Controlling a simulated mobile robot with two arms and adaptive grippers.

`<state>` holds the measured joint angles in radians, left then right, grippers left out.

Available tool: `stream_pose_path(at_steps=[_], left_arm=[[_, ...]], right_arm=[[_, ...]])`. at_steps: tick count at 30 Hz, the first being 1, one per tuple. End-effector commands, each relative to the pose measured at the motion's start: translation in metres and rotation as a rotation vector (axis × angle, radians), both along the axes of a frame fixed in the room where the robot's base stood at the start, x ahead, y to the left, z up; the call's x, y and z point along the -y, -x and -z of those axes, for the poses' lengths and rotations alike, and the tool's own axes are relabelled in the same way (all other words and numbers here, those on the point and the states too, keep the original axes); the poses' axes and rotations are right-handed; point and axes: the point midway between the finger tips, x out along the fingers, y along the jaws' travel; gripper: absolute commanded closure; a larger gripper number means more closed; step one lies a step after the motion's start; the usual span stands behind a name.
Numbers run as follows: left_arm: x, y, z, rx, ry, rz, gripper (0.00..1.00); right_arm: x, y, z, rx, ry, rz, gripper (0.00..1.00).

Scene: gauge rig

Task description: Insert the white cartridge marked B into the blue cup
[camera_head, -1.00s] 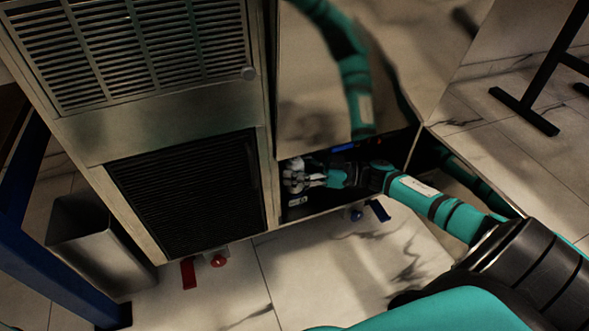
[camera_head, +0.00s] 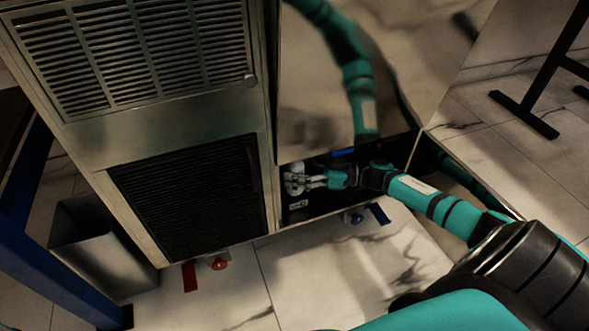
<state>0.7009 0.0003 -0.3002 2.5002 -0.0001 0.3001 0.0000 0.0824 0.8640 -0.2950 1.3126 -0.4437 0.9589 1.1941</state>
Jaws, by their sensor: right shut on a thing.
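My right gripper (camera_head: 303,181) reaches from the right into the low opening of the metal cabinet, under the raised panel. It is shut on a small white piece (camera_head: 291,185), probably the white cartridge, at the left side of the opening. No letter B can be read on it. A small white label with a dark mark (camera_head: 298,204) shows just below. A blue thing (camera_head: 343,152) shows at the top of the opening, above the gripper's wrist. It may be the blue cup, but it is mostly hidden. My left gripper is not in view.
The metal cabinet (camera_head: 150,134) with grilles fills the left. A shiny panel (camera_head: 320,95) above the opening mirrors my arm. Red (camera_head: 219,264) and blue (camera_head: 356,218) knobs sit low in front. A grey bin (camera_head: 95,255) stands left.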

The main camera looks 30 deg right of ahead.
Motion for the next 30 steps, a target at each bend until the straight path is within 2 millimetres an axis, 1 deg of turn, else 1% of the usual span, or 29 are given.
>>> stream_pose_path(at_steps=[14, 23, 30], left_arm=[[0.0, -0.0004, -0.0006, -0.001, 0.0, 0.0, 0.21], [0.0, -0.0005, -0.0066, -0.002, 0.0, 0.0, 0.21], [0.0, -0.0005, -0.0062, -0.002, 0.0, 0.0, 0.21]], right_arm=[[0.0, -0.0002, -0.0006, 0.002, -0.001, 0.0, 0.94], [0.0004, -0.0006, -0.0017, 0.001, -0.001, 0.001, 0.94], [0.0003, -0.0004, -0.0006, 0.001, -0.002, 0.0, 0.94]])
